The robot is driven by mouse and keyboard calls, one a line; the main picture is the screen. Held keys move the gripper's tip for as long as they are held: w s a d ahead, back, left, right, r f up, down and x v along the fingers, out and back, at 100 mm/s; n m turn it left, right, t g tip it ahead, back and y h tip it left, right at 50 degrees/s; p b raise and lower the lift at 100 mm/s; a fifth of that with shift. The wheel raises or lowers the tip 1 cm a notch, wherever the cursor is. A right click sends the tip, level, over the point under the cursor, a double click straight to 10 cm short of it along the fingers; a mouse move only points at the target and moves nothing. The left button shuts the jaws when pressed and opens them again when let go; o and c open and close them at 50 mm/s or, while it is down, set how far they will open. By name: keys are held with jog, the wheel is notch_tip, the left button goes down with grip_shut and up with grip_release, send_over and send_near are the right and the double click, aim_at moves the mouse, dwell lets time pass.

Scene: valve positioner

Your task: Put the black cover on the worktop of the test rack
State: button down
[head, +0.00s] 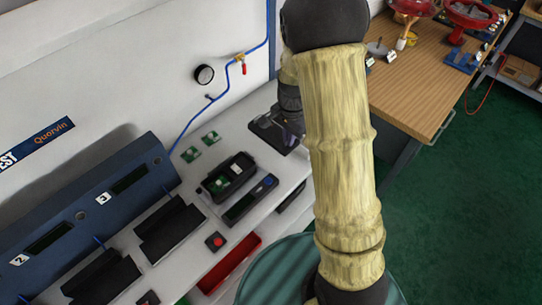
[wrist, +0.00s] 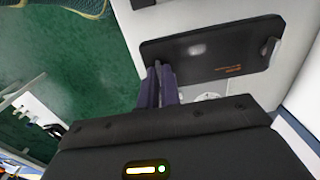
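The black cover (wrist: 215,55) is a flat dark plate with rounded corners, small orange lettering and a grey tab at its right end. In the head view the cover (head: 272,133) is at the right end of the pale worktop (head: 228,138) of the test rack, partly hidden by my arm. It lies flat at or just over the surface; I cannot tell if it touches. My gripper (wrist: 158,85) has its two fingers close together at the cover's near left edge, seemingly shut on it. In the head view my gripper (head: 290,118) is partly behind my arm.
An open black positioner housing (head: 228,175), a handheld device (head: 250,198) and green circuit boards (head: 191,154) lie left of the cover. A red button box (head: 215,241) and red tray (head: 230,262) are nearer. A wooden bench (head: 415,85) stands right.

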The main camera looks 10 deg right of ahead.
aim_at(288, 150)
jog(key=shift+w, duration=0.15)
jog(key=shift+s+f, duration=0.25)
jog(key=shift+s, duration=0.05)
jog(key=shift+a+f+p, duration=0.1)
jog(key=shift+f+p, duration=0.35)
jog(key=shift+f, duration=2.2)
jog(key=shift+w+f+p, duration=0.15)
jog(key=shift+f+p, duration=0.2)
jog(key=shift+f, duration=1.75)
